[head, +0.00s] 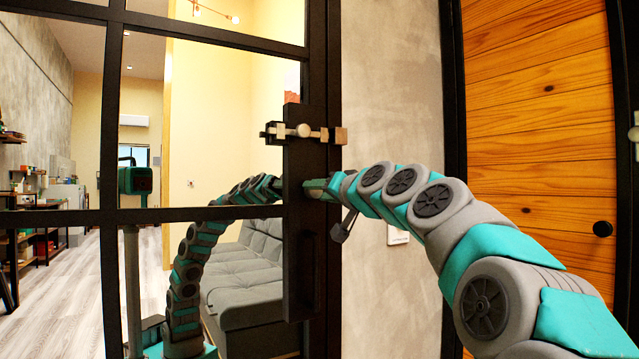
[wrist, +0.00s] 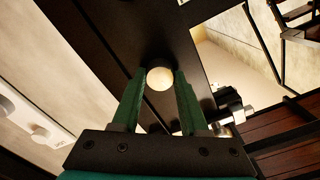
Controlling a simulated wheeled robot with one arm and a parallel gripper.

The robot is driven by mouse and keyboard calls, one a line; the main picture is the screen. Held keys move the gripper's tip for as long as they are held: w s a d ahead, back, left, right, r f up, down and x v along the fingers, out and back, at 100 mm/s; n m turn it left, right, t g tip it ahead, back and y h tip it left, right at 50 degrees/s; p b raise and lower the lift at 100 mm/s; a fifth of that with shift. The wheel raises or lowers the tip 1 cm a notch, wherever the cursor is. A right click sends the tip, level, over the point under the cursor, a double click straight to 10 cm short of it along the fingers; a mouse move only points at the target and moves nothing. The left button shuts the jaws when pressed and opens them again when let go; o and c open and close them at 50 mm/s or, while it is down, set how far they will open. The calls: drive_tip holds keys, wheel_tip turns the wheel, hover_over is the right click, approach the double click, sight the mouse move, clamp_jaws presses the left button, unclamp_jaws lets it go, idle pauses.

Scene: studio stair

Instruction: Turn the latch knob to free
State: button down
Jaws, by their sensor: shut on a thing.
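The latch knob (wrist: 159,78) is a round, pale cream knob on the dark door frame, seen in the wrist view. My gripper (wrist: 160,88) has a green finger on each side of it and is shut on it. In the head view my gripper (head: 312,188) reaches the black upright plate (head: 302,235) on the door's edge, and the fingers hide the knob there. I cannot tell the knob's turn angle, since its face looks plain.
A bolt with a pale round knob (head: 304,130) crosses the plate above my gripper. The black-framed glass door (head: 115,215) shows my arm's reflection and a grey sofa (head: 245,270). A concrete wall (head: 390,90) and a wooden door (head: 540,130) stand right.

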drive_tip(key=shift+r+m+p, duration=0.1)
drive_tip(key=shift+m+p, duration=0.6)
drive_tip(key=shift+m, duration=0.4)
drive_tip(key=shift+c, duration=2.1)
unclamp_jaws()
drive_tip(key=v, duration=0.7)
drive_tip(key=shift+s+d+b, duration=0.25)
drive_tip(key=shift+s+b, duration=0.1)
